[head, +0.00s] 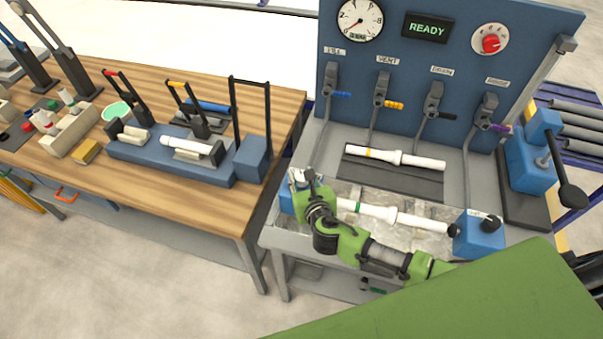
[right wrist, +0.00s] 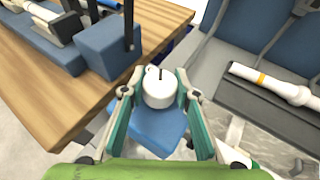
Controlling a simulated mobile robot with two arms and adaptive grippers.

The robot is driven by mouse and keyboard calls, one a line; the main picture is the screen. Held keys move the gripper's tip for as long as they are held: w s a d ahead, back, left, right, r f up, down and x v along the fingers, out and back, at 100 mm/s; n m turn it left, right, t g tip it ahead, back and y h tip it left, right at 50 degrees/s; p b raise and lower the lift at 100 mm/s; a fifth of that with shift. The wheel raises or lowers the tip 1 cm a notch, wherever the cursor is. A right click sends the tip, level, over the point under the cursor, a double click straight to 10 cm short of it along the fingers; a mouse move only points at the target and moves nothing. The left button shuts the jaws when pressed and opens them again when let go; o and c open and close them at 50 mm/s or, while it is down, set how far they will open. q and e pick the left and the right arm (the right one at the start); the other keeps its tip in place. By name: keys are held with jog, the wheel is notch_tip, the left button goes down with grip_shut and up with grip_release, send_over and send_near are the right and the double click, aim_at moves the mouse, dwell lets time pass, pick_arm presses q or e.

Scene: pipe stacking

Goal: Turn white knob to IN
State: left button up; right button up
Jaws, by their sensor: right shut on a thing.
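The white knob (right wrist: 158,90) sits on top of a blue block (right wrist: 160,132) and has a dark line on its top, seen in the right wrist view. My right gripper (right wrist: 159,92) is shut on the knob, with one finger on each side. In the head view my right gripper (head: 304,181) is over the left blue block (head: 287,200), at the left end of the clear tray, and largely hides the knob. The label at the knob is not readable. My left gripper is in neither view.
A white pipe with a green band (head: 380,211) lies in the tray, reaching toward a right blue block (head: 478,236). Another pipe with a yellow band (head: 395,157) lies on a dark pad. A blue panel (head: 450,80) shows READY. A wooden bench (head: 215,205) stands left.

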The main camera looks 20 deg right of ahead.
aim_at(298, 180)
jog(key=m+g+h, duration=0.1)
jog(key=m+h, duration=0.2)
jog(key=h, duration=0.1)
jog(key=shift+a+m, duration=0.15)
jog(key=shift+m, duration=0.25)
jog(key=m+g+h, duration=0.1)
jog(key=m+h, duration=0.1)
jog(key=shift+f+h+b, duration=0.1)
jog(key=shift+h+b, duration=0.2)
jog(key=shift+b, duration=0.05)
jog(key=shift+m+g+h+b, duration=0.45)
jog(key=shift+m+g+h, duration=0.55)
jog(key=shift+m, duration=0.3)
jog(key=o, duration=1.1)
jog(key=shift+d, duration=0.2)
jog(key=shift+a, duration=0.1)
jog(key=v, duration=0.7)
jog(key=shift+s+a, duration=0.15)
jog(key=shift+a, duration=0.05)
